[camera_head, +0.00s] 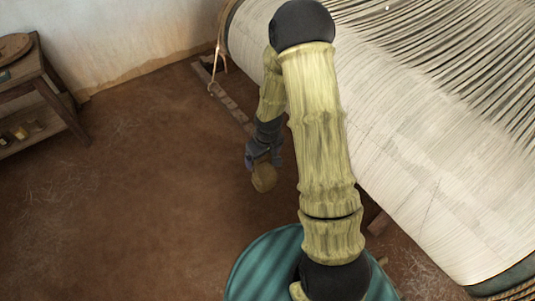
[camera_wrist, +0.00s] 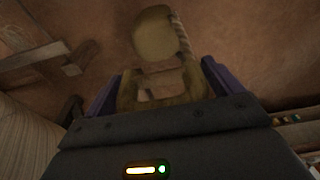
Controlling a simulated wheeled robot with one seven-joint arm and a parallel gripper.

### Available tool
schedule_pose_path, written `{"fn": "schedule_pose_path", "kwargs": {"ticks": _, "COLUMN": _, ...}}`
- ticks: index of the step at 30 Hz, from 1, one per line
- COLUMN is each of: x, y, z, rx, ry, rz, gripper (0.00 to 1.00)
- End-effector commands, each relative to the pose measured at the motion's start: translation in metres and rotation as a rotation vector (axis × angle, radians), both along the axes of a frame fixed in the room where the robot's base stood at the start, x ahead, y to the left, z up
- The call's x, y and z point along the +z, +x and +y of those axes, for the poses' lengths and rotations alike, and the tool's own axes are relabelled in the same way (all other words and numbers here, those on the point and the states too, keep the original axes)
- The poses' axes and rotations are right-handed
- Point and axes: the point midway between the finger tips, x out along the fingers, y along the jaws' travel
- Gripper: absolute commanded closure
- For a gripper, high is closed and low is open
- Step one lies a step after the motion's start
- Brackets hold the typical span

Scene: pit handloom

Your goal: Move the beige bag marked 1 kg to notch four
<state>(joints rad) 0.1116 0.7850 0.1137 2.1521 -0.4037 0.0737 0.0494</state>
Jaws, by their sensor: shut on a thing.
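My gripper (camera_head: 264,160) hangs above the earth floor, left of the loom, in the head view. It is shut on a beige bag (camera_head: 264,178), which hangs just below the fingers. In the wrist view the purple fingers of my gripper (camera_wrist: 160,88) stand either side of the bag's upper part, and the rounded beige body (camera_wrist: 154,36) shows beyond them. No 1 kg marking is readable. A wooden bar with what look like notches (camera_head: 232,106) lies low beside the loom; I cannot tell which notch is four.
The loom's large roll of white warp (camera_head: 420,165) fills the right side. A rope (camera_head: 216,65) hangs at its far left end. A wooden table with a shelf (camera_head: 40,90) stands at the left wall. The floor (camera_head: 150,190) between is open.

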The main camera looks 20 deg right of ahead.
Motion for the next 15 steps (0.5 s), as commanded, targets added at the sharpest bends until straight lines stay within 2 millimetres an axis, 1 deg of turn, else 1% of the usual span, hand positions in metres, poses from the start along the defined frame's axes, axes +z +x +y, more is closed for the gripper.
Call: {"fn": "schedule_pose_path", "kwargs": {"ticks": 15, "x": 0.007, "y": -0.009, "z": 0.031, "rx": 0.002, "ry": 0.001, "rz": -0.003, "gripper": 0.79}}
